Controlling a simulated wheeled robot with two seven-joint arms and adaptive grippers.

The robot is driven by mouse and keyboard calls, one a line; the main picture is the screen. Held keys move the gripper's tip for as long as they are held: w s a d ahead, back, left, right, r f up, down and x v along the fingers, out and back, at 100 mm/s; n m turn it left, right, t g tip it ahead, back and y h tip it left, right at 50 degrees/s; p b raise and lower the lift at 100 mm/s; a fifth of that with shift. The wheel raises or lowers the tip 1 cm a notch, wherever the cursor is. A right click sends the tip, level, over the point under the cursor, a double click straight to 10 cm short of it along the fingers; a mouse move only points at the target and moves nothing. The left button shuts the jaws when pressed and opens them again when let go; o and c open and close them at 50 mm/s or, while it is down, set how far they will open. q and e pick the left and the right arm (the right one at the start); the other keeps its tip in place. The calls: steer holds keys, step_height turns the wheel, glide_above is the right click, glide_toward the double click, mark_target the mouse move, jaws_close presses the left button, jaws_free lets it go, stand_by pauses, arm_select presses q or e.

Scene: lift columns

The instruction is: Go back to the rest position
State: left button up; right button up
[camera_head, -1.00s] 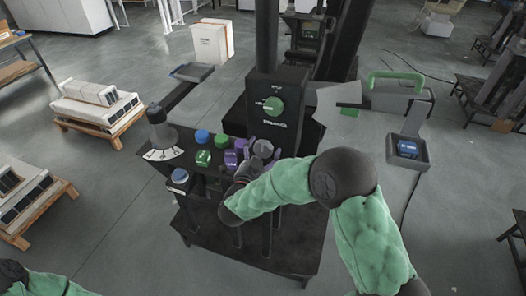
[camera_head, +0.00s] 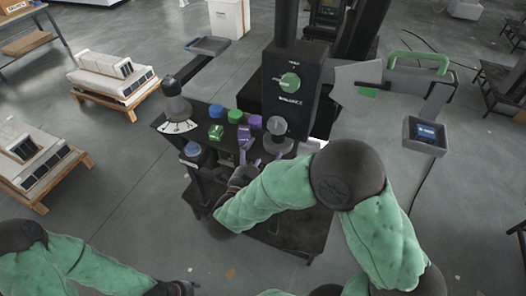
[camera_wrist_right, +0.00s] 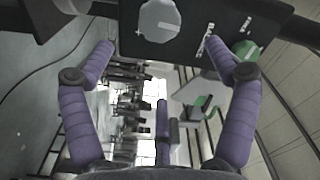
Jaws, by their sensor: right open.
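My right gripper (camera_head: 254,152) is in front of the control panel (camera_head: 205,122), its purple fingers spread and empty. It is just below and left of a grey round knob (camera_head: 277,125) and looks apart from it. In the right wrist view the open gripper (camera_wrist_right: 162,50) has nothing between its fingertips, and a grey round knob (camera_wrist_right: 160,20) shows beyond them. My left arm comes in at the lower left, and its dark wrist is cut by the bottom edge.
The dark column box (camera_head: 291,85) with a green knob stands behind the panel. Blue, green and purple buttons and a lever (camera_head: 174,100) are left of the gripper. A blue-screened box (camera_head: 427,134) is at right. Open floor lies at the left, with loaded pallets (camera_head: 112,85).

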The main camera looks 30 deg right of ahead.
stand_by(0.3)
steer(key=w+a+f+n+g+y, duration=0.1)
steer(key=w+a+f+n+y, duration=0.3)
steer(key=f, duration=0.7)
steer(key=a+f+n+y, duration=0.2)
steer(key=f+n+y, duration=0.45)
steer(key=f, duration=0.45)
steer(key=s+a+f+n+g+y, duration=0.3)
steer(key=s+a+f+g, duration=0.1)
steer(key=s+f, duration=0.4)
steer(key=s+a+f+n+g+y, duration=0.3)
steer(key=s+f+g, duration=0.3)
steer(key=s, duration=0.6)
step_height(320, 180, down, 3)
steer(key=shift+s+a+r+y, duration=0.1)
steer(key=shift+s+a+y, duration=0.25)
steer(key=shift+y, duration=0.3)
steer(key=shift+w+n, duration=0.15)
steer(key=shift+n, duration=0.1)
